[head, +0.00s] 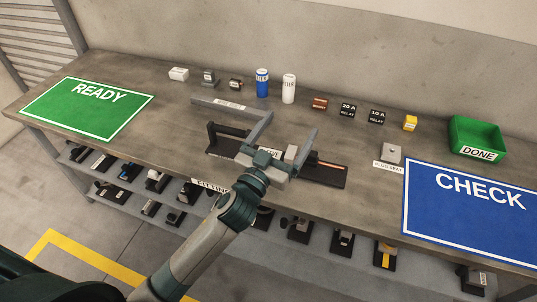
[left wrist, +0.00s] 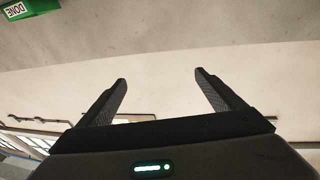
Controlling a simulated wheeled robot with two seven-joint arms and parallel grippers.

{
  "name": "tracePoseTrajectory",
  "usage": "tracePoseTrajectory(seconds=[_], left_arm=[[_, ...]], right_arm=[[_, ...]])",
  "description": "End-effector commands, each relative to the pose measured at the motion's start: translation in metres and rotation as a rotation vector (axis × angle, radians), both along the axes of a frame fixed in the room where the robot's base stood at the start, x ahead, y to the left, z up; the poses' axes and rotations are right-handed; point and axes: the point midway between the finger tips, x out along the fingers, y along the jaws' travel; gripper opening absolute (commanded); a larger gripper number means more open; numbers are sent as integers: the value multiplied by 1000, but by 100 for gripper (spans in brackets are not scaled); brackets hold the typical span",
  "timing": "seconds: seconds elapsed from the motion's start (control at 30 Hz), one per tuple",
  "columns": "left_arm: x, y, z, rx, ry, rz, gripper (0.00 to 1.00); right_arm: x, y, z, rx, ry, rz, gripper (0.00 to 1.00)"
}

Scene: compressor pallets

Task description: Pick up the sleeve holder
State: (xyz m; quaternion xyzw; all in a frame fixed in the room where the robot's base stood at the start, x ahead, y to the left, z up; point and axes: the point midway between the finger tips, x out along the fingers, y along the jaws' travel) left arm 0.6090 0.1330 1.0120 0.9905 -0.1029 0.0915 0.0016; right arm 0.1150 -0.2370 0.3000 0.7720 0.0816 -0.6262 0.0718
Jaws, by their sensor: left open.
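The sleeve holder appears to be the long black base (head: 330,178) near the table's front edge in the head view. Its label, partly hidden by my gripper, ends in "EVE". A dark upright part and bar stand at its left end, and a copper-coloured rod lies at its right end. My left gripper (head: 294,122) is over its middle in the head view, fingers spread and pointing to the back of the table. In the left wrist view the left gripper (left wrist: 161,78) is open with nothing between its fingers. Whether it touches the holder cannot be told. My right gripper is not in view.
A grey labelled bar (head: 218,103) lies behind the holder. Small parts and two cylinders, blue (head: 262,83) and white (head: 289,88), line the back. The green READY mat (head: 60,112) is left; the blue CHECK mat (head: 450,225) and green DONE bin (head: 462,131) are right.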

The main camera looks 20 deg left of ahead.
Motion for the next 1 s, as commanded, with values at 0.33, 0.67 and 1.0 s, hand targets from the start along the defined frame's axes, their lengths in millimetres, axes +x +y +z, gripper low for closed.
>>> tracePoseTrajectory(seconds=[0.33,0.67,1.0], left_arm=[[-7,-137,108,141,-434,-599,88],[-34,-204,62,546,-342,-1193,88],[10,-117,-25,1109,305,-1399,88]], right_arm=[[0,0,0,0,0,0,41],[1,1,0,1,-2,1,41],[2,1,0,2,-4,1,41]])
